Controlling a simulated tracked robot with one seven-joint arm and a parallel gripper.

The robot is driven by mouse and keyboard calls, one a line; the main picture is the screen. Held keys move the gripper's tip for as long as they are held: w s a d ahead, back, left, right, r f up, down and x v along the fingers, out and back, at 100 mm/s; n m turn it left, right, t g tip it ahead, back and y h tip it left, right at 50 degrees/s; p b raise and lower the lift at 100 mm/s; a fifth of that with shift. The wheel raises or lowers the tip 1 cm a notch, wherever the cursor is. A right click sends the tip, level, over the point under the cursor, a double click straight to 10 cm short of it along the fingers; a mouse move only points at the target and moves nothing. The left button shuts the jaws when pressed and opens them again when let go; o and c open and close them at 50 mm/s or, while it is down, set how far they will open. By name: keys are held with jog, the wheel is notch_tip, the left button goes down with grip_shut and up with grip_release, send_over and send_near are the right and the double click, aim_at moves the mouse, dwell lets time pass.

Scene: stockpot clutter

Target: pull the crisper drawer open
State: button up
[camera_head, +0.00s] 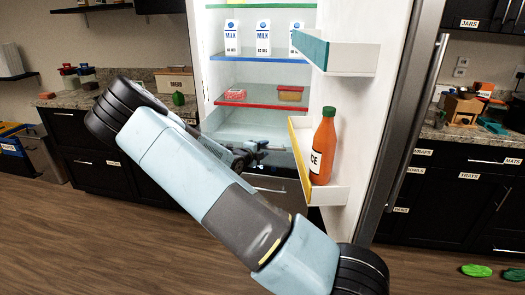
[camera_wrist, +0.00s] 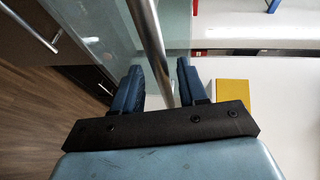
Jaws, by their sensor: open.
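The fridge stands open, and the crisper drawer's front shows as a clear, glassy panel (camera_wrist: 100,25) in the wrist view. A round metal bar (camera_wrist: 147,30), seemingly its handle, runs along that panel. My gripper (camera_wrist: 160,70) is open, with one blue finger on each side of the bar. The bar passes between the fingers; I cannot tell whether either touches it. In the head view my gripper (camera_head: 256,150) is at the low part of the fridge, and my arm hides part of the drawer there.
The open fridge door is at the right, with a yellow-edged bin (camera_head: 300,150) holding an orange bottle (camera_head: 322,148). Above are a red-edged shelf (camera_head: 265,104) with two food packs and milk cartons (camera_head: 263,38).

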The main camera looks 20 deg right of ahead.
jog(key=v, duration=1.3)
jog(key=shift+s+a, duration=0.2)
jog(key=shift+a, duration=0.15)
jog(key=shift+d, duration=0.1)
jog(key=s+d+r+m+g+y, duration=0.35)
jog(key=s+m, duration=0.45)
jog(key=m, duration=0.3)
jog(key=s+d+r+m+g+y, duration=0.25)
jog(key=s+r+m+g, duration=0.35)
jog(key=m, duration=0.6)
jog(key=s+a+r+m+t+y, duration=0.3)
jog(key=s+a+r+m, duration=0.1)
jog(key=s+r+m, duration=0.4)
jog(key=s+a+r+m+t+y, duration=0.3)
jog(key=s+r+m, duration=0.5)
jog(key=s+m, duration=0.4)
jog(key=s+y, duration=0.1)
jog(key=s, duration=0.2)
jog(key=shift+a+m, duration=0.3)
jog(key=shift+a, duration=0.1)
